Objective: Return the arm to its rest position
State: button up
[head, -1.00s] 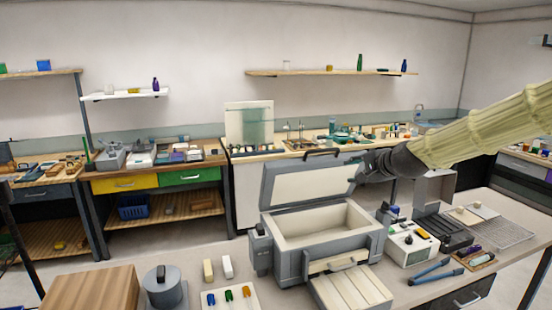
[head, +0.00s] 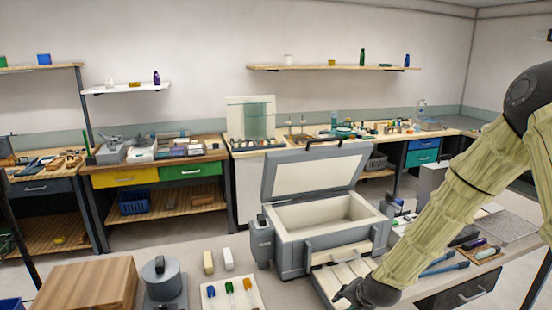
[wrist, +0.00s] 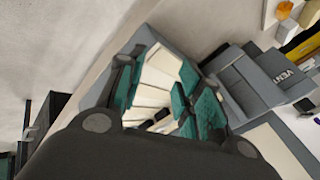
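My arm reaches in from the right edge in the head view, its pale ribbed sleeve bent down to the left. My gripper (head: 348,292) is low at the front of the open grey box, over the cream slatted rack (head: 335,277), part of which the arm hides. In the wrist view my gripper (wrist: 158,75) has its teal-padded fingers apart, with nothing held between them. The slatted rack (wrist: 152,82) shows beyond and between the fingers. I cannot tell how far above the rack the fingers are.
The grey box (head: 290,245) stands with its lid (head: 317,172) raised. Tools (head: 484,252) lie at the right.

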jog(key=s+f+n+g+b, duration=0.1)
jog(key=s+f+n+g, duration=0.1)
jog(key=s+f, duration=0.7)
jog(key=s+d+f+n+g+h+b, duration=0.1)
jog(key=s+f, duration=0.8)
jog(key=s, duration=0.9)
jog(key=s+f+n+g+h+b, duration=0.1)
jog(key=s+f+n+g+b, duration=0.2)
jog(key=s+f, duration=0.7)
jog(key=s+n, duration=0.2)
jog(key=s, duration=0.2)
jog(key=shift+d+g, duration=0.35)
jog(key=shift+g, duration=0.05)
jog(key=shift+s+f, duration=0.1)
